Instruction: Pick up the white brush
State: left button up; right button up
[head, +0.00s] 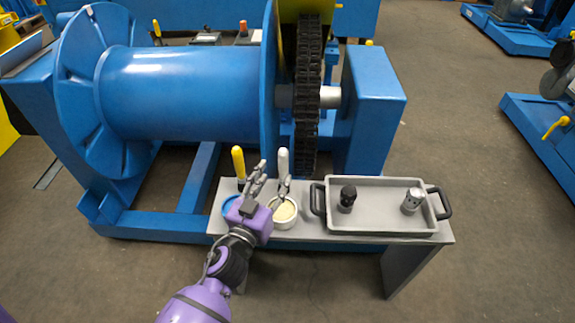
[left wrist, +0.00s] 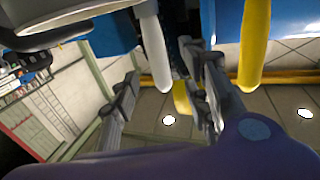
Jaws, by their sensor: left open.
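My left gripper (head: 273,178) is open, just left of and close to the white brush. In the left wrist view the white handle appears between the two spread fingers (left wrist: 160,68); I cannot tell whether they are level with it in depth. The brush's lower end is hidden by the cup and finger. My right gripper is not in view.
A grey tray (head: 380,223) with a black part (head: 347,198) and a metal part (head: 412,200) is on the right. A blue drum machine (head: 185,92) with a chain (head: 306,95) stands behind.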

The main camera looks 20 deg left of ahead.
aim_at(282, 164)
pick_arm(q)
jog(key=shift+w+r, duration=0.15)
jog(key=shift+w, duration=0.7)
jog(key=w, duration=0.4)
jog(key=shift+w+d+r, duration=0.2)
jog(key=shift+w+r, duration=0.05)
jog(key=shift+w, duration=0.2)
jog(key=shift+c, duration=0.4)
jog(key=c, duration=0.8)
grip_shut()
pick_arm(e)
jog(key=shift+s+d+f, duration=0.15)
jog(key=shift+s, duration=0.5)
